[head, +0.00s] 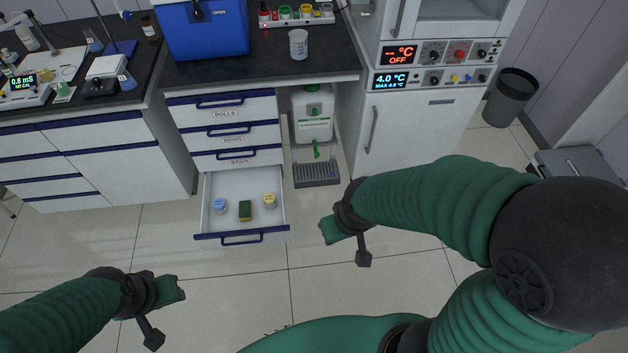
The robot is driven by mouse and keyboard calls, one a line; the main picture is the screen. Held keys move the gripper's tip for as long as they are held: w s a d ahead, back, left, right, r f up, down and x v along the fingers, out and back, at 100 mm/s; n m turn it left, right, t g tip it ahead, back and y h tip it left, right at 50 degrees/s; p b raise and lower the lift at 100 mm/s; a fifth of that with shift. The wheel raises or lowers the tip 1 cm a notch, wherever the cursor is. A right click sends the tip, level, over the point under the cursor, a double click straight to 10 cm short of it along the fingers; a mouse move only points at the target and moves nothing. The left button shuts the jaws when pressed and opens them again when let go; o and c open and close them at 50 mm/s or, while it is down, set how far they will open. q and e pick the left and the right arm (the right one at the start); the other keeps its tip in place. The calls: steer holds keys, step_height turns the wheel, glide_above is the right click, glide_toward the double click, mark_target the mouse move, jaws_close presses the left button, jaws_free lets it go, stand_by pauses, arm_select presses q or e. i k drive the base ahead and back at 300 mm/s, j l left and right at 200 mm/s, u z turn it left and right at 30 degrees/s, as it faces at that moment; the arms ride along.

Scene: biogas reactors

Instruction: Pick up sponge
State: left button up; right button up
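A small sponge (245,211), dark green with a yellow edge, lies in the open bottom drawer (235,184) of the white cabinet. It sits between a blue-topped container (220,206) and a yellow-topped container (269,201). My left gripper (172,290) is at the lower left, in front of the drawer and apart from it. My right gripper (332,230) is to the right of the drawer, apart from the sponge. Nothing visible is held by either one. Their finger gaps are too small to make out.
The drawer front with its blue handle (243,239) sticks out over the tiled floor. A dispenser (312,115) with a drip tray (317,175) stands right of it. The floor before the drawer is clear.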

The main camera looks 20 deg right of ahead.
mark_target(245, 207)
steer(key=i+l+z, duration=0.1)
steer(key=i+l, duration=0.15)
steer(key=i, duration=0.3)
steer(key=i+l+z, duration=0.15)
steer(key=i, duration=0.35)
steer(key=i+l+z, duration=0.1)
steer(key=i+l, duration=0.15)
steer(key=i, duration=0.3)
